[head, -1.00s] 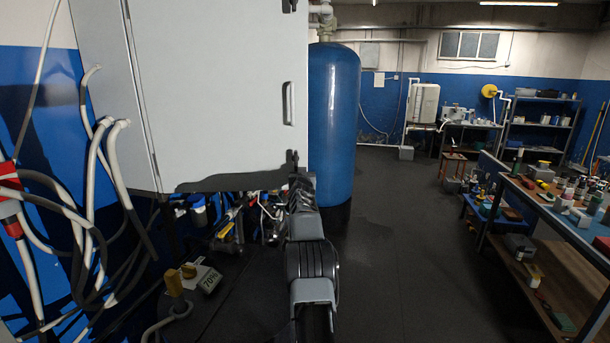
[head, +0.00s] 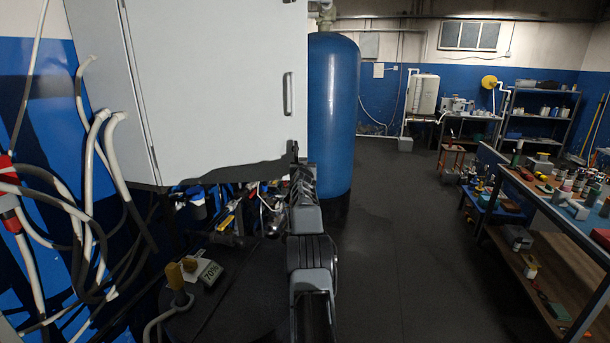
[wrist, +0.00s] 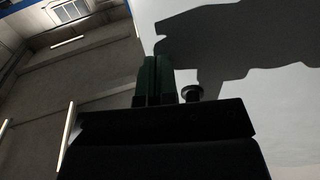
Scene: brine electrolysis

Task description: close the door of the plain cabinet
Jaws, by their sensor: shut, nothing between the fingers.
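The plain cabinet is a pale grey box at the upper left of the head view, with its side panel (head: 97,85) to the left. Its broad door (head: 215,85) faces me and has a slim vertical handle (head: 288,94) near the right edge. A dark seam runs down the door's left edge; I cannot tell how far the door stands open. In the wrist view my gripper (wrist: 158,72) has its dark fingers together and empty, beside a pale surface (wrist: 285,110) with a dark shadow across it. Contact is unclear. The head view hides the fingers.
A tall blue tank (head: 333,115) stands just right of the cabinet. Pale hoses (head: 95,150) hang at the left. A cluttered workbench (head: 545,200) is on the right. The dark floor (head: 390,230) between tank and bench is clear.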

